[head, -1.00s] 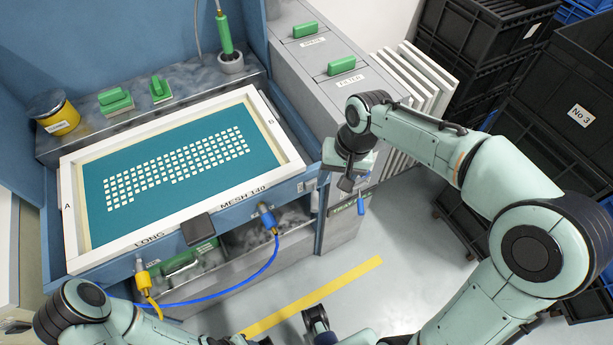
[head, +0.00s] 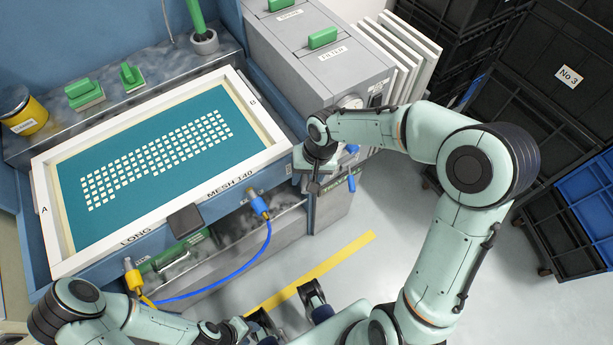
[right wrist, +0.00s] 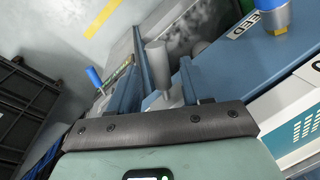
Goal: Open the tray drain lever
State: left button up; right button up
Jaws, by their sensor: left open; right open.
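A small blue-handled lever (head: 351,184) hangs beside a green label on the grey cabinet, right of the printing frame. A second blue handle (head: 352,149) is just above it. I cannot read which one is the tray drain lever. My right gripper (head: 315,182) is open at the cabinet corner, left of both handles. In the right wrist view its fingers (right wrist: 156,88) stand apart with a grey cylinder (right wrist: 157,62) showing between or beyond them. A blue handle (right wrist: 94,76) is outside the fingers, to the left. My left gripper (head: 240,328) is low in the head view, partly hidden.
The white screen frame (head: 150,233) lies on the blue press at left. A blue hose (head: 222,287) hangs in front of it. White panels (head: 404,52) lean behind the cabinet. Black crates (head: 560,130) stand at right. The floor by the yellow line (head: 315,272) is clear.

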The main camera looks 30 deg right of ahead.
jog(key=shift+f, duration=0.25)
grip_shut()
